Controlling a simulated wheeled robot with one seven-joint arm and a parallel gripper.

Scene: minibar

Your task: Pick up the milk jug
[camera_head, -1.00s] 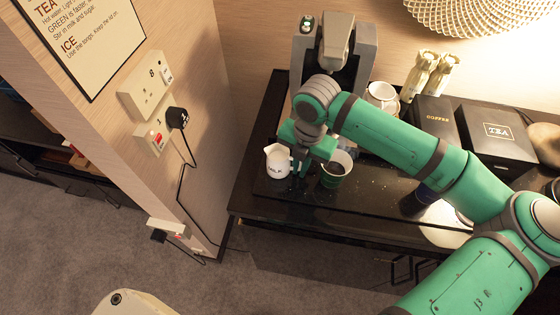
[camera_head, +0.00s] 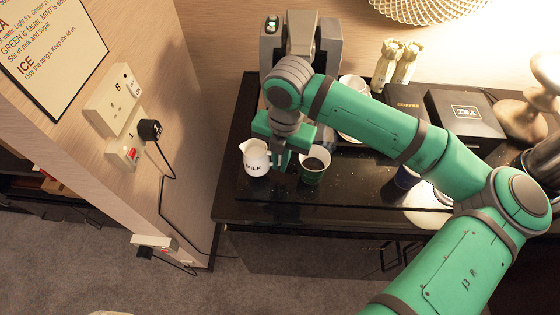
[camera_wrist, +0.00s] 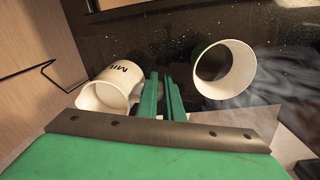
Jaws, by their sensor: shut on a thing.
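The milk jug (camera_head: 255,159) is white with dark "MILK" lettering and stands at the left end of the black counter. In the wrist view the jug (camera_wrist: 108,90) is at left, its open mouth toward the camera. My gripper (camera_head: 284,163) points down between the jug and a green-and-white cup (camera_head: 314,166). In the wrist view my gripper (camera_wrist: 161,80) has its two green fingers close together at the jug's right side, where the handle is. They are shut on the jug; the handle is mostly hidden by them. I cannot tell whether the jug's base is off the counter.
The cup stands close to the right of my fingers; it also shows in the wrist view (camera_wrist: 224,69). A grey machine (camera_head: 300,45) stands behind. A white mug (camera_head: 352,95), coffee box (camera_head: 408,103) and tea box (camera_head: 466,118) are at right. The counter's front edge is near.

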